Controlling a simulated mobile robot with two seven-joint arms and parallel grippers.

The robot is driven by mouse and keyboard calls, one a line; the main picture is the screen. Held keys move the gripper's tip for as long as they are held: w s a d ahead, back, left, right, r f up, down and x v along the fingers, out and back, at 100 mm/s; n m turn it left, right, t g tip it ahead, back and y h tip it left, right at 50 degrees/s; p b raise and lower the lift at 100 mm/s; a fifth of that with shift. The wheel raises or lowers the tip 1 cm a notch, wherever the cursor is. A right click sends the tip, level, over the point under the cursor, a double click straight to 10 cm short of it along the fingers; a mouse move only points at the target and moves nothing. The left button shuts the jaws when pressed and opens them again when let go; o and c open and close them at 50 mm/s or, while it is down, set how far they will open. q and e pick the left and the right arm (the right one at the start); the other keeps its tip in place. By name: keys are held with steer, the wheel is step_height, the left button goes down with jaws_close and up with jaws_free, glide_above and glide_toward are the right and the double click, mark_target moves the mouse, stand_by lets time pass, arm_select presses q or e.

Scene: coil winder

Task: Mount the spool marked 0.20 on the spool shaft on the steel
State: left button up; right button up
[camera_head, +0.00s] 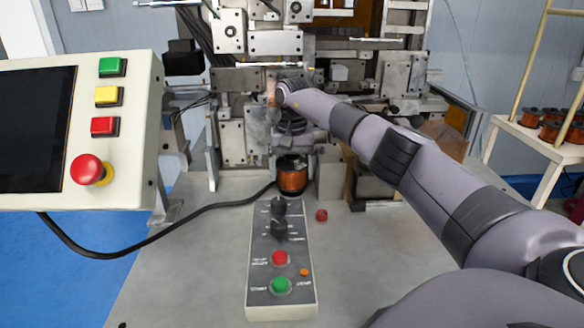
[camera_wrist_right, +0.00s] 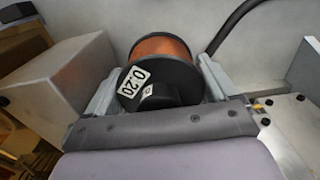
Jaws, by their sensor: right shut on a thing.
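The spool marked 0.20 (camera_head: 292,178) is wound with copper-coloured wire and has black flanges. In the head view it is at the middle, just behind the control box. My right gripper (camera_head: 292,157) comes down over it from above and is shut on it. The right wrist view shows the spool (camera_wrist_right: 163,50) between the two grey fingers (camera_wrist_right: 158,88), with its 0.20 label facing the camera. I cannot tell whether the spool touches the steel (camera_head: 200,250). I cannot make out the spool shaft; it may be hidden. My left gripper is not in view.
A control box (camera_head: 281,300) with knobs and buttons lies in front of the spool. The winder machine (camera_head: 265,75) rises behind. A screen panel (camera_head: 80,130) stands at left, its black cable crossing the steel. More spools (camera_head: 550,120) sit on a rack at right.

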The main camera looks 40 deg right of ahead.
mark_target(291, 156)
steer(key=shift+f, duration=0.55)
steer(key=o, duration=1.3)
steer(key=shift+o, duration=0.2)
steer(key=shift+f, duration=0.1)
step_height(291, 156, up, 7)
steer(key=shift+r+b, duration=0.15)
steer(key=shift+b, duration=0.25)
steer(key=shift+a, duration=0.1)
